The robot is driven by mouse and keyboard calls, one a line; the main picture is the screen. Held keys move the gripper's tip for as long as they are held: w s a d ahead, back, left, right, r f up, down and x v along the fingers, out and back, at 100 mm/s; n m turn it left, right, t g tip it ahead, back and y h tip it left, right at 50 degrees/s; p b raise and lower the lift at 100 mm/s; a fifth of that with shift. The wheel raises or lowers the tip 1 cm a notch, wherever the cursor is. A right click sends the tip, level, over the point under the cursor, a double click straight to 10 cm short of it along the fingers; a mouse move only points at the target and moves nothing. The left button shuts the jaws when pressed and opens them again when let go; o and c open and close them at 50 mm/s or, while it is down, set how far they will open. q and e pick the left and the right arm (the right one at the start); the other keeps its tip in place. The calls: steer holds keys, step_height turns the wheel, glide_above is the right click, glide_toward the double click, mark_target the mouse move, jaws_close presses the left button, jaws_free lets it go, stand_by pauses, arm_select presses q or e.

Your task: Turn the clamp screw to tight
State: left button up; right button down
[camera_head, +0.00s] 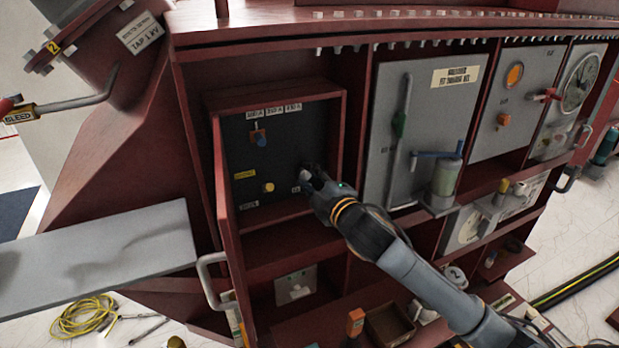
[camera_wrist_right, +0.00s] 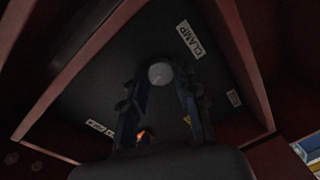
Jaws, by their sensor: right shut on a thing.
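The clamp screw (camera_wrist_right: 160,74) shows in the right wrist view as a round grey knob on a dark panel, beside a white label (camera_wrist_right: 190,40) reading CLAMP. My right gripper (camera_head: 310,178) reaches into the red-framed box from the lower right. Its two fingers stand on either side of the knob and are shut on it. In the head view the gripper hides the screw. My left gripper is out of view.
The box's red walls stand close around my right gripper. A grey handle (camera_head: 212,283) juts out at lower left. To the right is a grey panel (camera_head: 423,110) with a lever and a greenish cylinder (camera_head: 446,175). A grey plank (camera_head: 100,255) extends at left.

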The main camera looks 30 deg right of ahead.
stand_by(0.4)
steer(key=c, duration=1)
jaws_free()
steer(key=shift+s, duration=0.55)
steer(key=s, duration=0.7)
steer(key=s+r, duration=0.1)
steer(key=s, duration=0.3)
